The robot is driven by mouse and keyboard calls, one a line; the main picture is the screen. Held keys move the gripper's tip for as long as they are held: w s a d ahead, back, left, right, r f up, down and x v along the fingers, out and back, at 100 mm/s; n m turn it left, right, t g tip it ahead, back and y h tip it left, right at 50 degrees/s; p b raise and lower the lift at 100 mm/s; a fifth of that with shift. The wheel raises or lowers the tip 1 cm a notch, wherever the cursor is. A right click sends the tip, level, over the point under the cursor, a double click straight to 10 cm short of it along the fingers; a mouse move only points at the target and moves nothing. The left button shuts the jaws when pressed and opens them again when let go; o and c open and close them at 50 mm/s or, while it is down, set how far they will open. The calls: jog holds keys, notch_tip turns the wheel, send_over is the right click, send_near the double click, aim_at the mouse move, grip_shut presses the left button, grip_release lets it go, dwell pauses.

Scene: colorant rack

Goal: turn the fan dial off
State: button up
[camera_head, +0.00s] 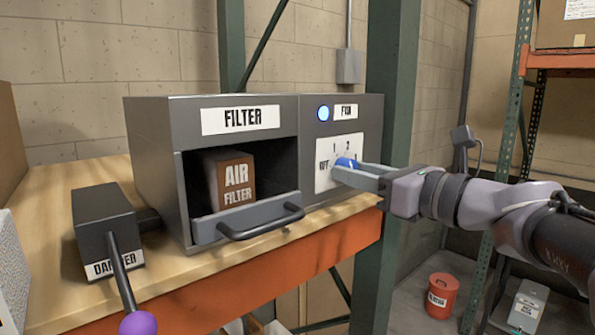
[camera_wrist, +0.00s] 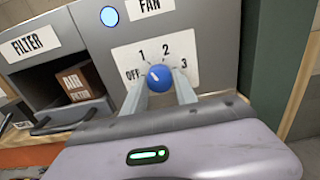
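The fan dial is a round blue knob (camera_wrist: 159,77) on a white plate (camera_wrist: 125,60) marked OFF, 1, 2 and 3. A pale mark on it shows at its upper left, on the side of OFF and 1; its exact setting is hard to tell. My gripper (camera_wrist: 160,84) reaches the dial with its two fingers apart, one on each side. I cannot tell whether the fingertips touch it. In the head view my gripper (camera_head: 344,168) comes from the right and partly hides the dial (camera_head: 347,162).
A round light (camera_head: 323,113) glows blue beside the FAN label (camera_head: 346,112). To the left is the filter bay with an air filter box (camera_head: 230,180) and a handled drawer front (camera_head: 248,221). A green post (camera_head: 392,90) rises close behind my gripper.

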grip_shut()
jog(key=shift+b, duration=0.4)
jog(key=shift+d+n+b, duration=0.1)
jog(key=shift+n+b, duration=4.9)
jog(key=shift+b, duration=0.05)
